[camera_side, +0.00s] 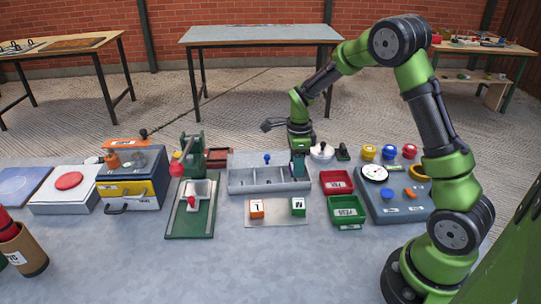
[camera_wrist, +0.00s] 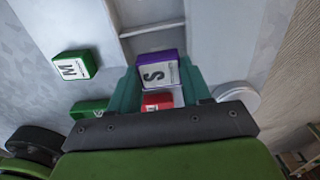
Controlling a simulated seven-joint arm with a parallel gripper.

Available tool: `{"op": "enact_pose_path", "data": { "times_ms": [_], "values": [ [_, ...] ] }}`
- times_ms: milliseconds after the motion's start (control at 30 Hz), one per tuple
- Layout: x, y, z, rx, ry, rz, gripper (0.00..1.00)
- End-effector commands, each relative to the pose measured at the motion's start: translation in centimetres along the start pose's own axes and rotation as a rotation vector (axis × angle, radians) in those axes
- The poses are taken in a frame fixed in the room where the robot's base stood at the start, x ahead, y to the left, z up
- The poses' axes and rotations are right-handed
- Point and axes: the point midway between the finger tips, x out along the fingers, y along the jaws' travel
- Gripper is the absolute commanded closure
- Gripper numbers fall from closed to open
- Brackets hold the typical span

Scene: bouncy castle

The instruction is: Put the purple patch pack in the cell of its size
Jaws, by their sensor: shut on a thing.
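The purple patch pack (camera_wrist: 158,68), with a white face marked S, sits between the two teal fingers of my gripper (camera_wrist: 160,76) in the wrist view. My gripper (camera_side: 299,168) is shut on it. In the side view the gripper is low over the right end of the grey cell tray (camera_side: 240,187), and the fingers hide the pack. The tray's divider (camera_wrist: 153,29) shows just ahead of the pack in the wrist view. I cannot tell whether the pack touches the tray floor.
An orange pack marked L (camera_side: 257,208) and a green pack marked M (camera_side: 298,206) stand on a pale mat before the tray. Red (camera_side: 337,182) and green (camera_side: 346,210) bins stand to the right. A green press (camera_side: 192,190) stands left. A blue knob (camera_side: 267,158) rises at the tray's back.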

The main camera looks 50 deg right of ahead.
Motion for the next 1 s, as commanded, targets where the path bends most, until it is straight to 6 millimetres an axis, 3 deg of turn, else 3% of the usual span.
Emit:
{"op": "enact_pose_path", "data": {
  "times_ms": [167, 200, 367, 567, 667, 1000],
  "values": [
    [-0.03, 0.0, 0.01, 0.0, 0.0, 0.0, 0.82],
    [-0.03, -0.01, 0.02, 0.0, 0.0, 0.0, 0.49],
    [-0.04, -0.01, 0.02, 0.0, 0.0, -0.001, 0.25],
    [-0.04, -0.01, 0.02, 0.0, 0.0, -0.001, 0.22],
    [-0.03, 0.0, 0.01, 0.0, 0.0, 0.0, 0.1],
    [-0.03, 0.0, 0.01, 0.0, 0.0, 0.0, 0.1]
  ]
}}
